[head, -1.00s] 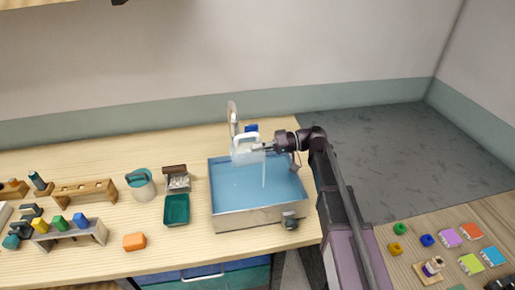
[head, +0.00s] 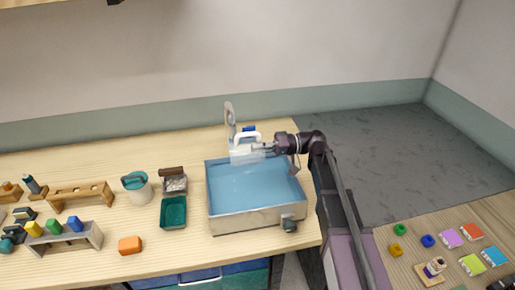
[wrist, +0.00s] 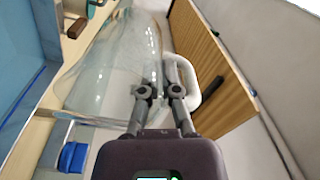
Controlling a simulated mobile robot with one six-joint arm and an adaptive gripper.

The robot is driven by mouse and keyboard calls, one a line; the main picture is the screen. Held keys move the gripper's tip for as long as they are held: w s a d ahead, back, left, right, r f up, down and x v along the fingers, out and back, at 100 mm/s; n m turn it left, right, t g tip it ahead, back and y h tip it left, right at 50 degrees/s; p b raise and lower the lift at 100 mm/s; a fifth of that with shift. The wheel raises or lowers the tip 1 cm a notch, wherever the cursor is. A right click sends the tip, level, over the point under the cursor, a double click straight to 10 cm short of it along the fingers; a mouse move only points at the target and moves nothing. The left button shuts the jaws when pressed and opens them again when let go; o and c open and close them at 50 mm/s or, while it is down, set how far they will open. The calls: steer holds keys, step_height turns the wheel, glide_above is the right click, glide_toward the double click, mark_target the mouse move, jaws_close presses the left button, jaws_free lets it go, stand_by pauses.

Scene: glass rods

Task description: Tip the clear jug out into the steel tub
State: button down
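The clear jug (head: 240,155) is see-through with a white handle (head: 247,136). It hangs tipped over the back edge of the steel tub (head: 255,220), handle side up. My gripper (head: 262,147) is shut on the jug at its handle side, coming from the right. In the wrist view the jug (wrist: 115,65) fills the upper middle, and my gripper's fingertips (wrist: 161,92) are at the white handle (wrist: 190,80). No liquid shows clearly in the jug. The tub holds a flat blue surface below it.
A grey upright ring-shaped thing (head: 230,118) and a blue object (head: 249,129) are behind the tub. A valve-like knob (head: 289,225) sits at its front right. A green tray (head: 173,212), a teal-topped pot (head: 137,188) and an orange block (head: 130,245) lie left.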

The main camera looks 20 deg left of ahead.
steer(key=shift+d+f+b, duration=0.1)
steer(key=shift+b, duration=0.35)
steer(key=shift+w+d+b, duration=0.1)
steer(key=shift+b, duration=0.2)
steer(key=shift+w+d+g+y, duration=0.1)
steer(key=shift+g+y, duration=0.2)
steer(key=shift+y, duration=0.1)
steer(key=shift+r, duration=0.2)
stand_by(1.6)
